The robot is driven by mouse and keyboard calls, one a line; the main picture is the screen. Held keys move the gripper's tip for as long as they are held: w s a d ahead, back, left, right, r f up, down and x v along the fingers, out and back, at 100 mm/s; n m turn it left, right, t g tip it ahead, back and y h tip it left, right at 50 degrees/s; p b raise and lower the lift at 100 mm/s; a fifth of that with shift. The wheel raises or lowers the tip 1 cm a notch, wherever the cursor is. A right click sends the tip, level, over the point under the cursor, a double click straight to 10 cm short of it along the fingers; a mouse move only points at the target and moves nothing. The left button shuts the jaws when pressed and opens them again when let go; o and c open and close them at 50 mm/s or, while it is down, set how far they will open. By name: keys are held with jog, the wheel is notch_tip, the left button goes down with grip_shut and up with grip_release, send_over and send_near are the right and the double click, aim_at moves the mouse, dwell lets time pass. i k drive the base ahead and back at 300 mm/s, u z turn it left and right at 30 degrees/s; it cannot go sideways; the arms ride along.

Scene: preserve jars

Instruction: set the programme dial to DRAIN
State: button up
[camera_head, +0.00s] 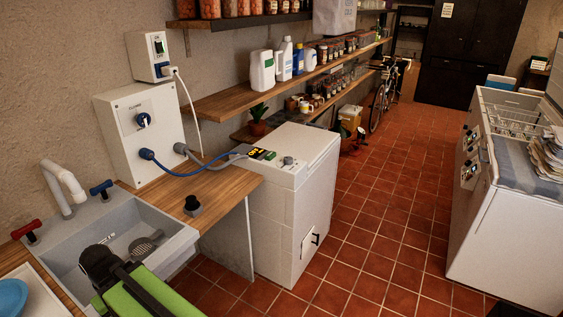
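A white top-loading machine (285,215) stands past the end of the wooden counter. A small round knob (288,160), probably the programme dial, sits on its top panel, right of a strip of coloured marks (262,153). Its lettering and pointer are too small to read. A blue dial (143,120) sits on a white wall box (125,130) whose label seems to read CLOSED. My black and green arm shows at the bottom left, over the front of the sink, well apart from the machine. My gripper's fingers cannot be made out.
A grey sink (165,248) with red and blue taps lies at the left. A small dark knob-like thing (192,204) stands on the counter (222,184). A blue hose (180,173) and a grey hose run to the machine. Tiled floor (365,225) is clear to its right.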

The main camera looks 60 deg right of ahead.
aim_at(287, 160)
jog(key=k, duration=1.2)
jog(key=z, duration=0.65)
jog(key=i, duration=0.95)
jog(key=u, duration=0.15)
